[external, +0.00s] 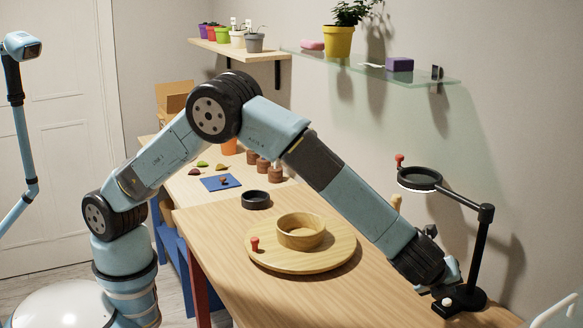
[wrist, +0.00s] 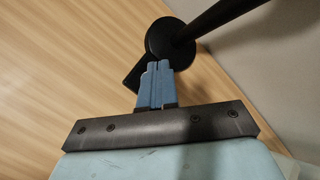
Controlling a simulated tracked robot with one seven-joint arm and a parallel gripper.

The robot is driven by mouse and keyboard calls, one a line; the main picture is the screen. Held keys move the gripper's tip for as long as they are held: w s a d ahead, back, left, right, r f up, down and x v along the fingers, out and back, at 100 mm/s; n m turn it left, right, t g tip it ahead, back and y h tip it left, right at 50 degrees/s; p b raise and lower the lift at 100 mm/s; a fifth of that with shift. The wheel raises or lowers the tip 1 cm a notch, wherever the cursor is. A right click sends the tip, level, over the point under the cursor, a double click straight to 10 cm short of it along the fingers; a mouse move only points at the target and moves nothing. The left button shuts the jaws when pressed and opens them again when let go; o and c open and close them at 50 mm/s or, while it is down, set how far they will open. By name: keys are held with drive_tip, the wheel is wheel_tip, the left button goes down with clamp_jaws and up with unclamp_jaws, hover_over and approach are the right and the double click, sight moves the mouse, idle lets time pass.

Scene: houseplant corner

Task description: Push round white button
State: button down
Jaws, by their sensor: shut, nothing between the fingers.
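The round white button (external: 447,301) sits on a small black block in front of the black round base (external: 467,299) of the lamp-like stand at the table's right end. My gripper (external: 448,284) is shut and empty, pointing down close above the button. I cannot tell whether it touches it. In the wrist view my gripper (wrist: 157,66) has its two blue fingers together, over the black block (wrist: 133,76) next to the round stand base (wrist: 166,39). The button is hidden behind the fingers there.
The stand's pole (external: 482,250) rises close to my gripper's right and carries a ring-shaped head (external: 420,179). A round wooden board (external: 335,256) with a wooden bowl (external: 301,232) lies to the left. The wall is close behind.

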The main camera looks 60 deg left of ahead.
sight(444, 303)
drive_tip(key=shift+r, duration=0.15)
drive_tip(key=shift+r, duration=2.85)
